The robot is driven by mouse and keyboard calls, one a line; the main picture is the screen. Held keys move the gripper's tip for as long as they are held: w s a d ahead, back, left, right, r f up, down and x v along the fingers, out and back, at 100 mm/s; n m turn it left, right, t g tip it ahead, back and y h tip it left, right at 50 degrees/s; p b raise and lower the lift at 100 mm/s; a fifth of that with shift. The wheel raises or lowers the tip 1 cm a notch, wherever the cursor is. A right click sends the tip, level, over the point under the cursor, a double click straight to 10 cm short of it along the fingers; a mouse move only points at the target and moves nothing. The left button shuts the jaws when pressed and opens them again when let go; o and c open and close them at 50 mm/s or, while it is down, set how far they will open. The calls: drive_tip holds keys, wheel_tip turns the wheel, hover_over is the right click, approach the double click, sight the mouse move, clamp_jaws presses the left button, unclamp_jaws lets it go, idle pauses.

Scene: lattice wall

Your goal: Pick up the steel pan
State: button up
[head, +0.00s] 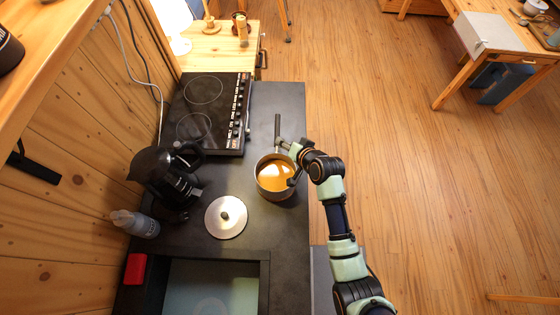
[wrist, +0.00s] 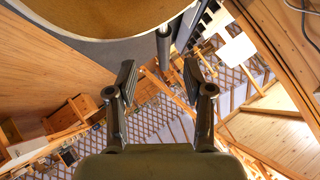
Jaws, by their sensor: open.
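The steel pan (head: 262,186) stands on the dark counter with orange-brown liquid inside. Its dark handle (head: 277,126) points to the top of the head view, toward the cooktop. My gripper (head: 290,150) is at the pan's right side, close to where the handle meets the rim. In the wrist view my gripper (wrist: 159,78) is open and empty. The pan's curved wall (wrist: 110,37) fills the top left there, and its handle (wrist: 163,45) shows in the gap between the fingertips, just beyond them. Whether a finger touches the pan cannot be told.
A round steel lid (head: 226,222) lies left of and below the pan. A black coffee maker (head: 165,180), a grey bottle (head: 140,224) and a red box (head: 135,269) stand along the wall. The black cooktop (head: 210,110) is behind. Open floor lies to the right.

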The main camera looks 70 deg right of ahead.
drive_tip(key=shift+b+x, duration=0.55)
drive_tip(key=shift+x, duration=3.45)
drive_tip(key=shift+w+a+r, duration=0.1)
drive_tip(key=shift+a, duration=0.1)
clamp_jaws()
